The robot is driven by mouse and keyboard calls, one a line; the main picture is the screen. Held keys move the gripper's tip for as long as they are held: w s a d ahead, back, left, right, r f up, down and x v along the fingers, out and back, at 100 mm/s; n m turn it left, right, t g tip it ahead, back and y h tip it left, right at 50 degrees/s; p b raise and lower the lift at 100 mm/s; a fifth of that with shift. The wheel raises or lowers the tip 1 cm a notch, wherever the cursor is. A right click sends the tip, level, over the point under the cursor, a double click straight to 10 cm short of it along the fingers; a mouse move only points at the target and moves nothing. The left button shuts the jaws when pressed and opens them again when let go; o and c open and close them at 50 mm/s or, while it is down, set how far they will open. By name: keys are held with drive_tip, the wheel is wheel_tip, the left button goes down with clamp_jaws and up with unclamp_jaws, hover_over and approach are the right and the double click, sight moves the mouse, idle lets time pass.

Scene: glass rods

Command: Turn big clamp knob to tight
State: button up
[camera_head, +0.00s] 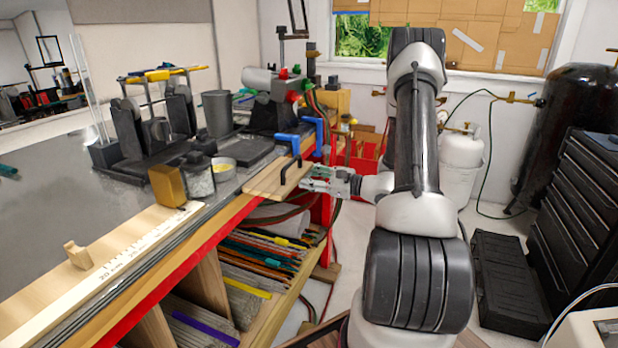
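A blue clamp (314,128) stands at the far right end of the workbench, with a second blue piece (288,141) just left of it. I cannot make out a separate clamp knob at this size. A wooden board (262,186) with a black arched handle (290,169) lies at the bench's right edge, in front of the clamp. My gripper (306,183) points left at the board's right edge, nearer than the clamp and to the right of the black handle. Its fingers are small and partly blend with the background, so their opening is unclear. I see nothing held.
The bench carries a golden block (167,186), a glass jar (198,180), a grey cup (217,114) and burner equipment with red knobs. Coloured rods (262,250) fill the shelves below. A black tool chest (585,205) and gas tanks stand right. Floor shows beside my arm.

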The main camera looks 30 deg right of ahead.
drive_tip(key=m, duration=0.4)
drive_tip(key=shift+m, duration=0.4)
drive_tip(key=m, duration=0.3)
drive_tip(key=shift+m, duration=0.3)
drive_tip(key=m, duration=0.8)
drive_tip(key=shift+m, duration=0.3)
drive_tip(key=o, duration=0.9)
drive_tip(key=shift+o, duration=0.2)
drive_tip(key=v, duration=1.2)
